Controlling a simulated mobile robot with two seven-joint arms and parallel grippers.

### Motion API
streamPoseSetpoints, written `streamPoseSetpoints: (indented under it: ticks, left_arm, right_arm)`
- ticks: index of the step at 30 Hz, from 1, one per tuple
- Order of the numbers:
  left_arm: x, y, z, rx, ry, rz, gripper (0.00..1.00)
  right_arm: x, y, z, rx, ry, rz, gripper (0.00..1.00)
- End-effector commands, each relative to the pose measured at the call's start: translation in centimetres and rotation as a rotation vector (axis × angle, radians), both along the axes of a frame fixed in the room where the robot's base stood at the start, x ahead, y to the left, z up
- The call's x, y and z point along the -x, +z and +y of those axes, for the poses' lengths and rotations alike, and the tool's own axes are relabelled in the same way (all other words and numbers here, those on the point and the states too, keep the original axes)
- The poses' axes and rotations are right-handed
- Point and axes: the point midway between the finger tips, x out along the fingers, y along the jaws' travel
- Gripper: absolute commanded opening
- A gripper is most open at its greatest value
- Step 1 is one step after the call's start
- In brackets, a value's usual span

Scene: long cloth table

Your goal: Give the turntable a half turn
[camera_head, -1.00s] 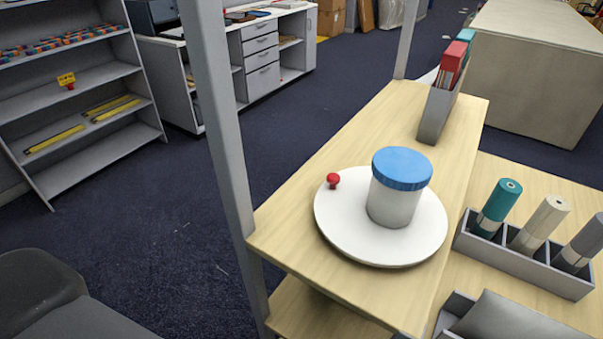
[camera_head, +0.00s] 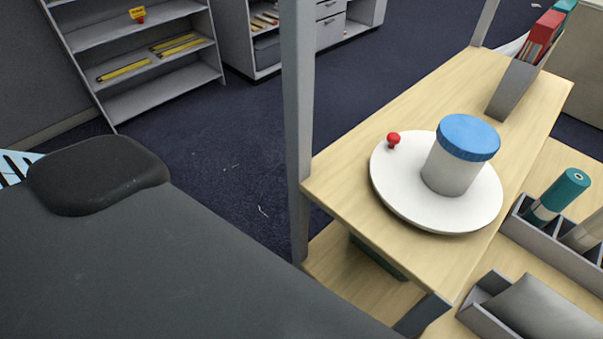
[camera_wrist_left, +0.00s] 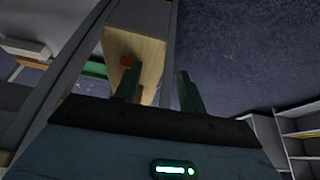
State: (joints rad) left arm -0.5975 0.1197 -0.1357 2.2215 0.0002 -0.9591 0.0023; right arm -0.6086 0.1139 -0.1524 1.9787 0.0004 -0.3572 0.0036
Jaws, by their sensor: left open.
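The white round turntable (camera_head: 405,202) lies on a pale wooden shelf top in the head view. A red knob (camera_head: 393,140) stands at its far left rim. A white jar with a blue lid (camera_head: 455,165) stands upright on it. My left gripper (camera_wrist_left: 158,86) shows only in the wrist view, with two dark green fingers apart and nothing seen between them. A small orange-red thing (camera_wrist_left: 127,61) shows just beyond its left finger; I cannot tell whether it is the knob. My right gripper is in neither view.
Grey posts (camera_head: 297,120) rise at the shelf's left corner. A file holder (camera_head: 515,85) with red and teal files stands behind the turntable. A divided holder with rolls (camera_head: 560,195) and a grey tray (camera_head: 490,310) stand to the right.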

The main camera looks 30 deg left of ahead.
Motion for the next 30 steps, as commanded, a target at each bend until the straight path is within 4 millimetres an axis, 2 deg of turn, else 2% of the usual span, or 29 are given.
streamPoseSetpoints:
  ticks: [4,9,18,27,30]
  left_arm:
    - [-1.5,-1.1,-0.6,0.032,0.000,-0.158,0.41]
    - [-2.4,-1.7,-1.1,0.062,0.001,-0.299,0.41]
    - [-2.7,-1.8,-1.3,0.078,0.003,-0.373,0.39]
    - [-2.7,-1.8,-1.3,0.078,0.003,-0.372,0.00]
    - [-2.7,-1.8,-1.3,0.078,0.002,-0.372,0.00]
  right_arm:
    - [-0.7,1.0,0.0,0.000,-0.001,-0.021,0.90]
    - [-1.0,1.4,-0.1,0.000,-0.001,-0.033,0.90]
    - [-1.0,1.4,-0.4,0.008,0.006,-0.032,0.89]
    - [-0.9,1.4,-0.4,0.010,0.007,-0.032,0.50]
    - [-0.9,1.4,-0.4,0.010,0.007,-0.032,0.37]
